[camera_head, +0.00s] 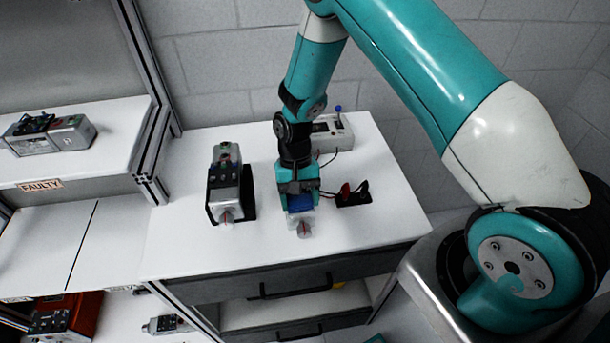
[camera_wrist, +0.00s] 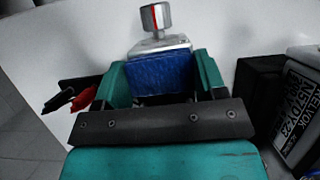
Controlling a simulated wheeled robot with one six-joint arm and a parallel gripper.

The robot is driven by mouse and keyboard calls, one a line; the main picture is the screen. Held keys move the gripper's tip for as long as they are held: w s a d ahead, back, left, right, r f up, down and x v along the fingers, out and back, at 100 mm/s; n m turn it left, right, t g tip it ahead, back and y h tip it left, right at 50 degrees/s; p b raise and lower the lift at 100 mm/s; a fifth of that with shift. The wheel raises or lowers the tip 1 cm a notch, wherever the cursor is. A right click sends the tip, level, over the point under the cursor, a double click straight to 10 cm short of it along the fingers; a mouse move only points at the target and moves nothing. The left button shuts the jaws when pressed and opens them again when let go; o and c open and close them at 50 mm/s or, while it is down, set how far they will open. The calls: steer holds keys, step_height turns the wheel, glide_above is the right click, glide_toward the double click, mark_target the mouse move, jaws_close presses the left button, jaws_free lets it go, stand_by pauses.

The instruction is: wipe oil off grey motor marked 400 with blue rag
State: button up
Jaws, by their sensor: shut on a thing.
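My gripper (camera_head: 298,188) points down over the white bench. In the wrist view its teal fingers (camera_wrist: 163,82) are shut on a blue rag (camera_wrist: 160,70), which also shows in the head view (camera_head: 299,203). A grey motor (camera_head: 303,217) lies just under and in front of the rag; its end plate (camera_wrist: 160,45) and round shaft with a red mark (camera_wrist: 156,17) show in the wrist view. The rag appears to be against this motor, but I cannot tell how firmly. My gripper and the rag hide most of its body. No 400 mark is legible, and no oil can be made out.
A second grey motor (camera_head: 225,185) stands left in a black holder (camera_head: 248,205); its label (camera_wrist: 295,115) shows in the wrist view. Right are red and black clips (camera_head: 352,193) and a white box with a blue-tipped lever (camera_head: 335,132). A shelf marked FAULTY (camera_head: 40,185) holds another motor (camera_head: 50,135).

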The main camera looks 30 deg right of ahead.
mark_target(309, 198)
steer(key=shift+w+a, duration=0.1)
steer(key=shift+a, duration=0.1)
steer(key=shift+a+f, duration=0.1)
steer(key=shift+a, duration=0.1)
steer(key=shift+w+a, duration=0.15)
steer(key=shift+a, duration=0.3)
steer(key=shift+s+d, duration=0.25)
steer(key=shift+d, duration=0.65)
steer(key=shift+s+d, duration=0.2)
steer(key=shift+d, duration=0.65)
steer(key=shift+s+d+r+p, duration=0.1)
steer(key=shift+d+r+p, duration=0.1)
steer(key=shift+r+p, duration=0.15)
step_height(309, 198, up, 8)
steer(key=p, duration=0.4)
steer(key=shift+f+p, duration=0.25)
steer(key=shift+p, duration=0.15)
